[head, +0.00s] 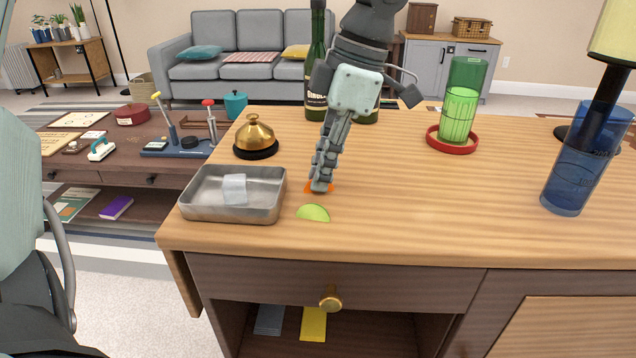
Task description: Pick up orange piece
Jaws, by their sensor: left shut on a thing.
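The orange piece (309,188) is on or just above the wooden bar top, mostly hidden behind my fingertips. Small bits of orange show on both sides of them. My left gripper (320,186) reaches down from above with its fingers shut on the orange piece. I cannot tell whether the piece still touches the wood. My right gripper is not in view.
A lime slice (313,213) lies just in front. A metal tray (262,207) holding a clear piece and a brass bell (255,138) are to the left. A dark bottle (317,75) stands behind. Green glasses (460,112) in a red coaster and a blue glass (580,170) stand right.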

